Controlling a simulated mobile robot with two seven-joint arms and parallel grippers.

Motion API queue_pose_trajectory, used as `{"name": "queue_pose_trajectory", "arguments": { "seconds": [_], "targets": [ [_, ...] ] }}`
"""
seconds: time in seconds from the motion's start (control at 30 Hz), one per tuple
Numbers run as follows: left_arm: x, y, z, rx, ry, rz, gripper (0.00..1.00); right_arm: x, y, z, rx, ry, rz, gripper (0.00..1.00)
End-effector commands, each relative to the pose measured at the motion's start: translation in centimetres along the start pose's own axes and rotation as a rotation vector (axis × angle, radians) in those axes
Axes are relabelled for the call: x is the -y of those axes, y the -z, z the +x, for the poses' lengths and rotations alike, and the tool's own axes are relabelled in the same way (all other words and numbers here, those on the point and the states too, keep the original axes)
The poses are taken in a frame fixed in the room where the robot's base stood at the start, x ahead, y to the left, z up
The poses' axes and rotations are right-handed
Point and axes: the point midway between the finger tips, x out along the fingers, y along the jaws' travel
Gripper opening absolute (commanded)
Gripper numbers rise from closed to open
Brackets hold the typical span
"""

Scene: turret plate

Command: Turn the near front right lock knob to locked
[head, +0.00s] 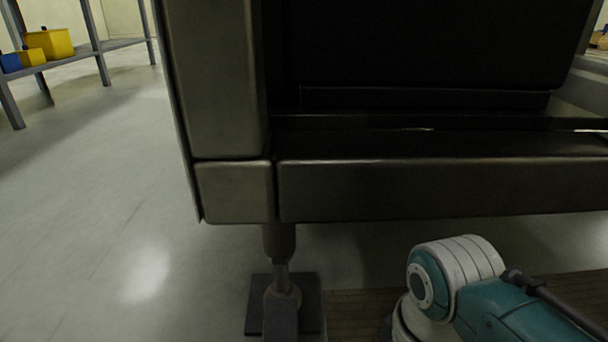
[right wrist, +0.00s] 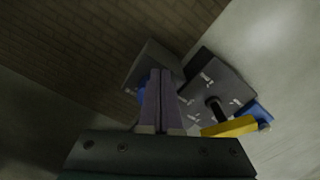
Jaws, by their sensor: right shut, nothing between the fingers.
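In the right wrist view my right gripper (right wrist: 163,74) is shut and empty, its two fingers together. Its tips overlap a dark grey block (right wrist: 150,60) with a bit of blue beside the fingers. To the right is a dark bolted foot plate (right wrist: 234,84) with a black stem. A yellow bar (right wrist: 230,127) and a blue piece (right wrist: 258,114) lie at the plate's edge. I cannot tell which part is the lock knob or whether it is locked. In the head view no knob can be made out. My left gripper is not in view.
A large metal frame (head: 420,185) fills the head view, with a leg (head: 278,240) down to a dark floor plate (head: 257,308). A brick-patterned strip (right wrist: 95,45) lies on the floor. A shelf with yellow boxes (head: 50,43) stands far left. The left floor is clear.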

Motion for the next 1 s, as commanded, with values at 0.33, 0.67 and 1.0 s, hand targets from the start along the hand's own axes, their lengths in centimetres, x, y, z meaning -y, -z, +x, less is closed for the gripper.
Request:
{"name": "queue_pose_trajectory", "arguments": {
  "seconds": [0.33,0.67,1.0],
  "targets": [
    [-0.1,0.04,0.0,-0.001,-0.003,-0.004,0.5,-0.03,0.03,0.06,-0.001,0.0,0.0,0.0],
    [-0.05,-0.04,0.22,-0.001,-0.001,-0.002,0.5,-0.08,0.33,0.11,-0.001,0.0,0.0,0.0],
    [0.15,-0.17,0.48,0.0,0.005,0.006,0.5,-0.17,0.76,0.09,-0.002,0.0,0.0,0.0]
  ]
}}
